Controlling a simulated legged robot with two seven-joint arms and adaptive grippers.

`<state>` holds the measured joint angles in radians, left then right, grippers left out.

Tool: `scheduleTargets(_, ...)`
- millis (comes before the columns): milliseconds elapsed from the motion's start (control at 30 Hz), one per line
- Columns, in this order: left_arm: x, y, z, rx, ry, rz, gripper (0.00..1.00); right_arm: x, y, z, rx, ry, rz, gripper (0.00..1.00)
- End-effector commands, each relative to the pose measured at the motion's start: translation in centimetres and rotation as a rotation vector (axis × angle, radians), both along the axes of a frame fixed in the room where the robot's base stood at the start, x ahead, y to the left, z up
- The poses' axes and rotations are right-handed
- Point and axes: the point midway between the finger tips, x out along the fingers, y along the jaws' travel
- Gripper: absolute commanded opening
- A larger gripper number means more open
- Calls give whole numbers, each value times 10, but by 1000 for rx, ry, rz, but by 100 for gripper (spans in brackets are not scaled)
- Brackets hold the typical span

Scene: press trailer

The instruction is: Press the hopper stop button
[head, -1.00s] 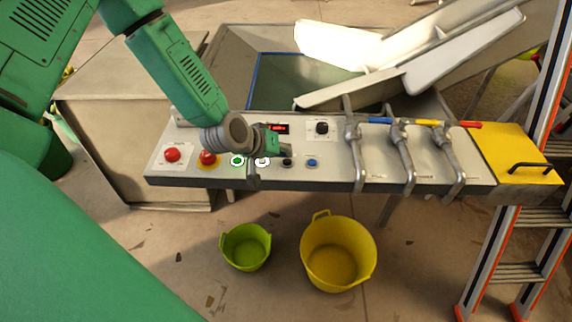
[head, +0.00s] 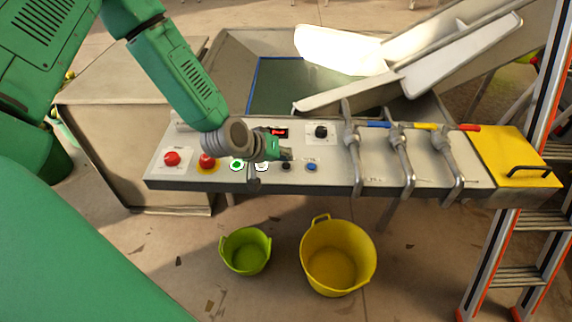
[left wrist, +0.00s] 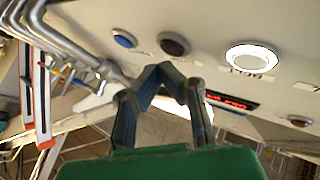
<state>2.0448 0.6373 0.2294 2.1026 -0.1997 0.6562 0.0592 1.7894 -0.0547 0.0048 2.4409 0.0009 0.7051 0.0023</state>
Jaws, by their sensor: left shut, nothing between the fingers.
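The control panel (head: 335,180) carries a row of buttons: a red one (head: 171,158), a red mushroom button on yellow (head: 207,160), a green one (head: 237,164), a white one (head: 262,167), a black one (head: 286,167) and a blue one (head: 311,167). Their labels are too small to read, so I cannot tell which is hopper stop. My left gripper (head: 285,154) is shut and empty, just behind the black button. In the left wrist view its fingertips (left wrist: 163,72) are near the black button (left wrist: 173,44), with the white button (left wrist: 253,58) to the right. Contact cannot be told.
A red display (head: 280,131) and black knob (head: 321,130) sit behind the buttons. Levers (head: 403,155) stand on the panel's right, beside a yellow cover (head: 512,155). Green (head: 246,250) and yellow (head: 338,255) buckets stand on the floor. A ladder (head: 515,245) is at right.

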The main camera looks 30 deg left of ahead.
Motion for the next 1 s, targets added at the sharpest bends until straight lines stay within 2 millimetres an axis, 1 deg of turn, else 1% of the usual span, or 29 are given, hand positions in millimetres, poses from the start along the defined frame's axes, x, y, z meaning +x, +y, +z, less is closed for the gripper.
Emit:
scheduleTargets(267, 0, 0, -1, -1, -1, -1, 0, 0, 0, 0, 0, 0, 0, 0)
scheduleTargets(500, -1, 2, -8, -2, 0, 0, 0, 0, 0, -5, 0, 0, 0, 0)
scheduleTargets(1000, -1, 1, -9, -1, -1, -1, 0, 0, 0, -6, 0, 0, 0, 0)
